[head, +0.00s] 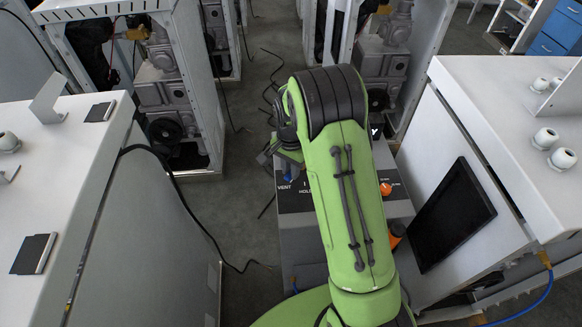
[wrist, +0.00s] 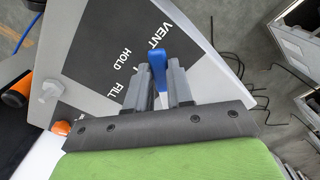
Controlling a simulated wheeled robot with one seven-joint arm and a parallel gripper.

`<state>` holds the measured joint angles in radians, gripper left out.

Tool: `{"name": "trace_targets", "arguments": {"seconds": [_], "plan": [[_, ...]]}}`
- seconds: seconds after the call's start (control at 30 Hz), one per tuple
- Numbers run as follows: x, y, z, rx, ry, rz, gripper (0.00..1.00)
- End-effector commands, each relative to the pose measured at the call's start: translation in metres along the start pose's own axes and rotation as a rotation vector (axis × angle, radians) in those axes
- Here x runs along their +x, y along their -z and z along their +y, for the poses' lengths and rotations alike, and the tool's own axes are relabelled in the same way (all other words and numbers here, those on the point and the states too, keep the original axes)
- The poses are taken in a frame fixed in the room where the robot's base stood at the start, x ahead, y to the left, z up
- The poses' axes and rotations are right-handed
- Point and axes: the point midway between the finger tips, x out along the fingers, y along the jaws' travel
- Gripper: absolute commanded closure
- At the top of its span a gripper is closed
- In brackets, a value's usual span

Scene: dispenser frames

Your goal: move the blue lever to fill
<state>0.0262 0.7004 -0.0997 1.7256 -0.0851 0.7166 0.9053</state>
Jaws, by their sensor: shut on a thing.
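In the wrist view the blue lever (wrist: 158,68) stands up between the two grey fingers of my gripper (wrist: 162,85), which is shut on it. The black label panel (wrist: 106,40) beside it reads VENT, HOLD and FILL in white. The lever's tip is closest to the word VENT, with HOLD and FILL to its left and lower left. The lever's pivot is hidden by the fingers.
An orange knob (head: 386,189) sits on the console right of my arm. A dark screen (head: 453,214) is on the white cabinet at the right. White cabinets (head: 60,143) stand at the left. Loose black cables lie on the floor between the frames.

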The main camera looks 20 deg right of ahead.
Motion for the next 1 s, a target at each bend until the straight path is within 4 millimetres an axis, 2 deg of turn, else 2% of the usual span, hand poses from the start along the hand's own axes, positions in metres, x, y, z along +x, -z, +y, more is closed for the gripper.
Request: {"name": "trace_targets", "arguments": {"seconds": [0.47, 0.67, 1.0], "plan": [[0.0, 0.0, 0.003, -0.05, 0.001, 0.001, 1.0], [0.0, 0.001, 0.01, -0.169, 0.001, 0.001, 1.0], [-0.001, 0.007, 0.028, -0.479, 0.002, 0.002, 1.0]]}}
